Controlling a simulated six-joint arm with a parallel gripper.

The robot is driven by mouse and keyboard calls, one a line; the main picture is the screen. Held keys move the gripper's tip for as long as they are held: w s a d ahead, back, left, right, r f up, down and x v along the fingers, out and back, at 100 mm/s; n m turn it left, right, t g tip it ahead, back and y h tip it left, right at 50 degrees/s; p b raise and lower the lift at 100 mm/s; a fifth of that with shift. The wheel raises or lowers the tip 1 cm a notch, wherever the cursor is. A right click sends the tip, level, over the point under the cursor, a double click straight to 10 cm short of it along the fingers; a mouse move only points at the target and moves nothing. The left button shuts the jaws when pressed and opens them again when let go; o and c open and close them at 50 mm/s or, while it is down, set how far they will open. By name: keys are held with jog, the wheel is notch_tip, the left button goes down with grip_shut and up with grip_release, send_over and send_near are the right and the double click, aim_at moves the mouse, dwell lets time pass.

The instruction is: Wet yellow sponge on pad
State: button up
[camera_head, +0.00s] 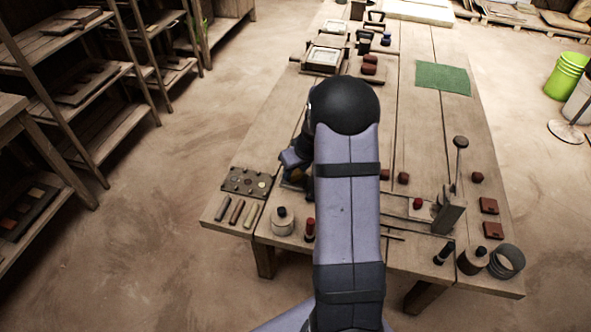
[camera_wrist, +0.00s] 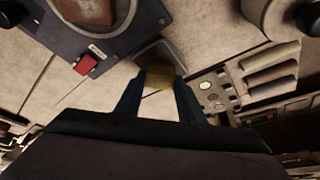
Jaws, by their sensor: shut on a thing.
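My gripper (camera_wrist: 158,82) is shut on the yellow sponge (camera_wrist: 158,77), which shows between the two dark fingers in the wrist view. A dark, shallow, rimmed piece (camera_wrist: 152,52), which looks like the pad, lies at the sponge's far side. I cannot tell whether the sponge touches it.
A dark board with round pale samples (camera_head: 250,182) and several short bars (camera_head: 236,212) lie left of my gripper. In the wrist view a dark plate with a red block (camera_wrist: 87,65) is at upper left. A lidded jar (camera_head: 282,221) stands near the front edge. A green mat (camera_head: 442,77) lies farther back.

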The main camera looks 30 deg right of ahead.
aim_at(295, 173)
jog(key=shift+f+b, duration=0.5)
jog(key=shift+b, duration=0.1)
dwell(0.5)
jog(key=shift+s+a+f, duration=0.1)
jog(key=shift+s+f, duration=0.05)
dwell(1.8)
jog(key=shift+r+p, duration=2.2)
jog(key=shift+r, duration=1.45)
